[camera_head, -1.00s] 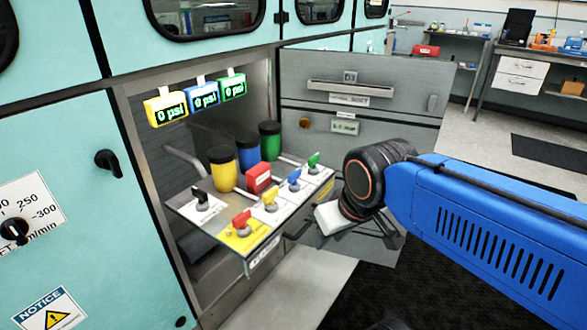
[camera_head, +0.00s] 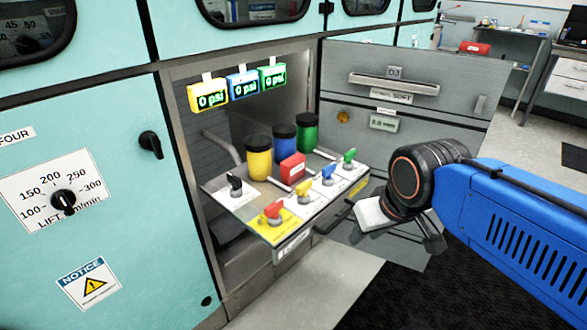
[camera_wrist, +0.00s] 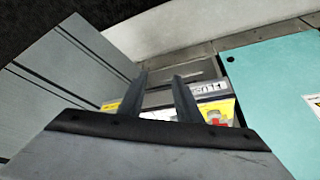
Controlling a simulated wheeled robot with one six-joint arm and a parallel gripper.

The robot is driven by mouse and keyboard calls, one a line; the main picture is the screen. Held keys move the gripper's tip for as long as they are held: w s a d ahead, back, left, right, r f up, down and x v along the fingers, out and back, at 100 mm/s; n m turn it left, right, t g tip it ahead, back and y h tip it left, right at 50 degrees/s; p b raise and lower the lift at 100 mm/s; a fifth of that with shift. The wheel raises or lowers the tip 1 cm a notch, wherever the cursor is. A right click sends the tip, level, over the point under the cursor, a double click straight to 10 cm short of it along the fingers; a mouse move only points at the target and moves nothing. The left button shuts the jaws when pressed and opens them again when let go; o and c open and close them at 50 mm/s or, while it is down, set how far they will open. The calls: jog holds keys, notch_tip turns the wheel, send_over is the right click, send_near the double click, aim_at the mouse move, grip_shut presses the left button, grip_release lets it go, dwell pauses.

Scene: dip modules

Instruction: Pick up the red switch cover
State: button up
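A red block-shaped cover (camera_head: 292,168) stands on the pulled-out panel (camera_head: 240,200) in the head view, in front of the blue and green canisters. I take it to be the red switch cover. A separate red-handled switch (camera_head: 272,212) sits on a yellow label at the panel's front corner. In the wrist view my gripper (camera_wrist: 161,76) is open, with nothing seen between its two dark fingers. Part of a red handle (camera_wrist: 216,119) shows beside the right finger. In the head view my arm's end is right of the panel; the fingertips are hard to make out.
Black, yellow (camera_head: 304,192), blue (camera_head: 328,174) and green (camera_head: 349,157) switches line the panel. Yellow (camera_head: 258,160), blue (camera_head: 283,146) and green (camera_head: 307,134) canisters stand behind. The open grey cabinet door (camera_head: 355,105) is at the right, close to my arm.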

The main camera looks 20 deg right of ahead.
jog(key=o, duration=0.4)
jog(key=shift+w+r, duration=0.2)
notch_tip(320, 180, up, 15)
jog(key=m+g+h, duration=0.3)
jog(key=m+h, duration=0.1)
jog(key=m, duration=0.8)
send_over(291, 160)
jog(key=s+a, duration=0.4)
jog(key=a, duration=0.1)
jog(key=x, duration=1.2)
jog(key=shift+w+a+f, duration=0.1)
jog(key=shift+w+a, duration=0.15)
jog(key=shift+w, duration=0.2)
jog(key=shift+t, duration=0.3)
jog(key=shift+x, duration=2.8)
